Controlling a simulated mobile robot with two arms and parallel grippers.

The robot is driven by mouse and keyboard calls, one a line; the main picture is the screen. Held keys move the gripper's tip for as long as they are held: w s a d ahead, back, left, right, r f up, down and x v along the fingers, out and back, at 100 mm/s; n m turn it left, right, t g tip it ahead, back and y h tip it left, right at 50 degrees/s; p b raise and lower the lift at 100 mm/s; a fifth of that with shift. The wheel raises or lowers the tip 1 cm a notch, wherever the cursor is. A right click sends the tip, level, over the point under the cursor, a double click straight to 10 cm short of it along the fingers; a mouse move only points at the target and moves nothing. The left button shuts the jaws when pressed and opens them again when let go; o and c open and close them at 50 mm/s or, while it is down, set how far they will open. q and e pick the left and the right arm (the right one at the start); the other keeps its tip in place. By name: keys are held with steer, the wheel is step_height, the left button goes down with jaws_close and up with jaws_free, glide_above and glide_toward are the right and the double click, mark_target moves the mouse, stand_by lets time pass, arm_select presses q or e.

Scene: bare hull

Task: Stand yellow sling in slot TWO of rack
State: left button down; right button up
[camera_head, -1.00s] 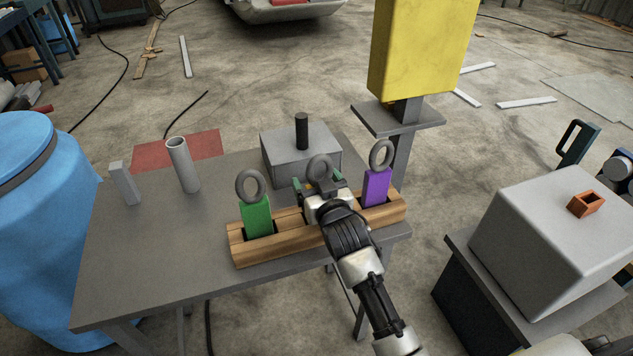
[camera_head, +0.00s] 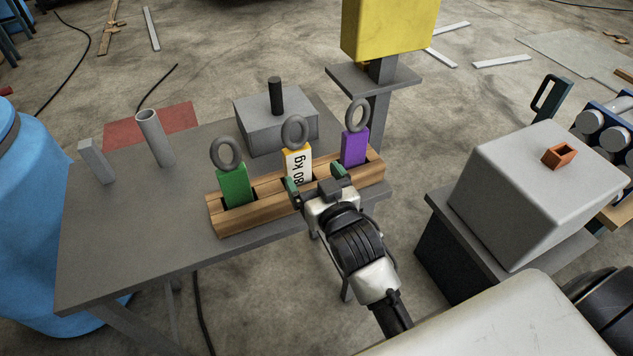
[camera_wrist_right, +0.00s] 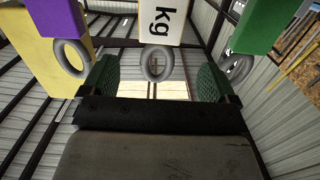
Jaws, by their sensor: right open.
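The wooden rack (camera_head: 245,222) lies on the grey table. The yellow sling (camera_head: 297,163), with a white label reading "80 kg" and a grey ring on top, stands upright in the middle slot. A green sling (camera_head: 234,186) stands to its left and a purple sling (camera_head: 354,148) to its right. My right gripper (camera_head: 321,182) is open and empty at the near side of the rack, in front of the yellow sling, and hides part of its base. In the right wrist view, the yellow sling (camera_wrist_right: 162,22) shows beyond the open fingers (camera_wrist_right: 157,84). My left gripper is out of view.
A grey block with a black post (camera_head: 276,128) stands behind the rack. A grey tube (camera_head: 155,140) and a small grey block (camera_head: 96,161) stand at the table's left. A large grey box (camera_head: 525,190) is to the right, beyond a gap.

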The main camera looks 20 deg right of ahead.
steer(key=shift+s, duration=0.55)
steer(key=s+d+f+g, duration=0.1)
steer(key=s+f+g, duration=0.3)
steer(key=s, duration=0.3)
steer(key=s+d+f+n+g, duration=0.1)
steer(key=s+f+g, duration=0.35)
steer(key=s, duration=0.25)
steer(key=s+d+f+g, duration=0.1)
steer(key=s+f+g, duration=0.35)
steer(key=s, duration=0.35)
step_height(320, 180, down, 26)
steer(key=s+g, duration=0.1)
steer(key=g, duration=0.1)
steer(key=s+d+f+n+g, duration=0.1)
steer(key=s+d+f, duration=0.2)
steer(key=s+f, duration=1.2)
steer(key=shift+s+f+h, duration=0.3)
steer(key=shift+s+f, duration=0.1)
steer(key=shift+s, duration=0.25)
